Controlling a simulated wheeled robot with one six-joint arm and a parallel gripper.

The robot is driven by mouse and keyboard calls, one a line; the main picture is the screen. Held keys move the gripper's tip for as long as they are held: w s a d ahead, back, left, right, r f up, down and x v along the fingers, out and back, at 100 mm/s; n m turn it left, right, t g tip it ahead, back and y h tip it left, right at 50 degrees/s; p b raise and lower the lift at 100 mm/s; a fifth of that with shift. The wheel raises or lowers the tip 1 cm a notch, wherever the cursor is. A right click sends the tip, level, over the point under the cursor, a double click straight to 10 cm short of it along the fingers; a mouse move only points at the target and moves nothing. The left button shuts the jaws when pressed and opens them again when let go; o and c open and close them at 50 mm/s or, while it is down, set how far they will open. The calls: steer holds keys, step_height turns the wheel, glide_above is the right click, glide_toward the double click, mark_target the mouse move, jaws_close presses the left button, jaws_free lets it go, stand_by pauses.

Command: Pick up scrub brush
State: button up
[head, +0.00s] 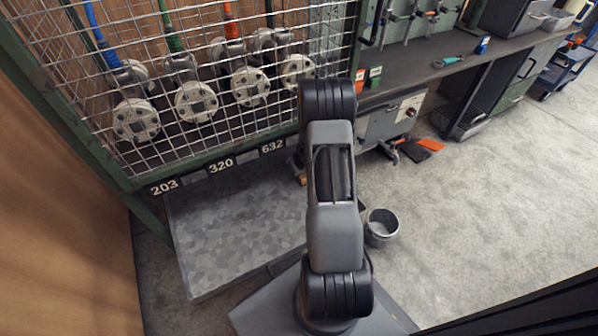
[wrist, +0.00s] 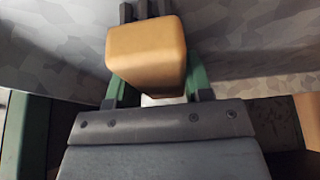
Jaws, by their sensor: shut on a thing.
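In the wrist view a tan, wood-coloured block, which I take to be the scrub brush (wrist: 146,50), sits between the green fingers of my gripper (wrist: 145,12). My gripper is shut on it. Its near end faces the camera, and no bristles show. The dark finger ends reach past it at the top of the view.
A grey patterned platform (head: 235,220) lies before a wire cage (head: 200,100) with several flanged pipes. A bucket (head: 380,227) stands right of my arm. A workbench (head: 430,75) runs along the back right. Another tan piece (wrist: 309,118) edges the wrist view.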

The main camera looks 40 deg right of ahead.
steer(key=shift+r+p, duration=0.5)
steer(key=shift+p, duration=0.1)
step_height(320, 180, up, 3)
steer(key=shift+r+p, duration=0.2)
steer(key=shift+p, duration=0.85)
steer(key=s+r, duration=0.4)
steer(key=r, duration=0.1)
steer(key=shift+s+a, duration=0.2)
steer(key=shift+a, duration=0.05)
steer(key=s+a+r, duration=0.1)
steer(key=s+r, duration=0.3)
steer(key=s, duration=0.5)
steer(key=shift+s+a+b, duration=0.2)
steer(key=shift+s+b, duration=0.05)
steer(key=shift+b, duration=0.2)
